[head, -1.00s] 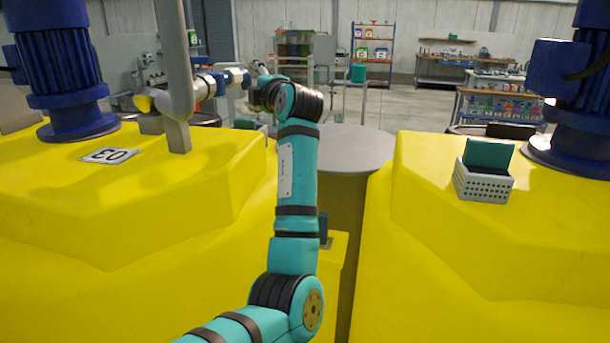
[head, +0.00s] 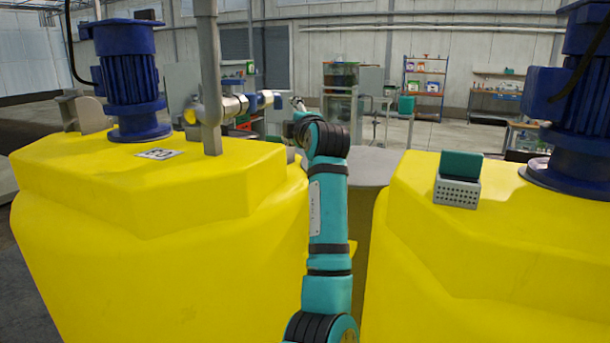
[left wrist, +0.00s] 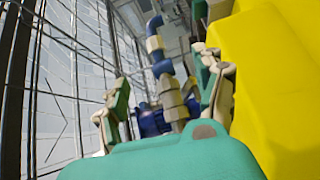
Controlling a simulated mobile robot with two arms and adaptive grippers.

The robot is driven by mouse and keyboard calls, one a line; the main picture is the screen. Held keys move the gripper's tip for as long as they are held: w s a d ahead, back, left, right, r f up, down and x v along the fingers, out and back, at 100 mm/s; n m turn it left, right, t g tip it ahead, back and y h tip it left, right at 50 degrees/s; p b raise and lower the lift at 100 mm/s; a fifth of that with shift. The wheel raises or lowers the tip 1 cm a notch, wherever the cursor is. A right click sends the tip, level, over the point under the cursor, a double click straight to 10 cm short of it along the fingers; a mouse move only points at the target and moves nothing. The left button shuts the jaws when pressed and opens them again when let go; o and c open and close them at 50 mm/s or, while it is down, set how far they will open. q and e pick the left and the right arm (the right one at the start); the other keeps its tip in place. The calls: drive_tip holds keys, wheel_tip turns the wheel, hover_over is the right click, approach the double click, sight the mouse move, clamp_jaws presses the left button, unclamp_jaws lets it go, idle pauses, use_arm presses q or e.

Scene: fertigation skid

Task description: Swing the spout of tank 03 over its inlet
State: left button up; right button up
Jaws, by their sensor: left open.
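Tank 03 is the yellow tank (head: 130,235) at left in the head view, with a white number plate (head: 158,153) on top. Above it, a metal spout pipe (head: 235,106) with a blue end reaches right from beside a grey post (head: 209,80). My left gripper (head: 298,104) is small in the head view, just right of the blue end. In the left wrist view its two fingers (left wrist: 162,100) stand apart, open. Pale and blue pipework (left wrist: 165,75) shows between them; I cannot tell any contact. I cannot make out the inlet. My right gripper is not in view.
A blue motor (head: 131,80) stands on tank 03. A second yellow tank (head: 490,265) at right carries a white basket (head: 457,192) with a green piece and another blue motor (head: 575,120). My left arm rises by the gap between the tanks. Shelves (head: 425,80) stand far behind.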

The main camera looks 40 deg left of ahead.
use_arm(q)
wheel_tip(320, 180, down, 12)
drive_tip(key=d+m+h, duration=0.1)
drive_tip(key=m, duration=0.4)
drive_tip(key=shift+s+d+f+h, duration=0.15)
drive_tip(key=shift+s+h, duration=0.2)
drive_tip(key=shift+h, duration=0.05)
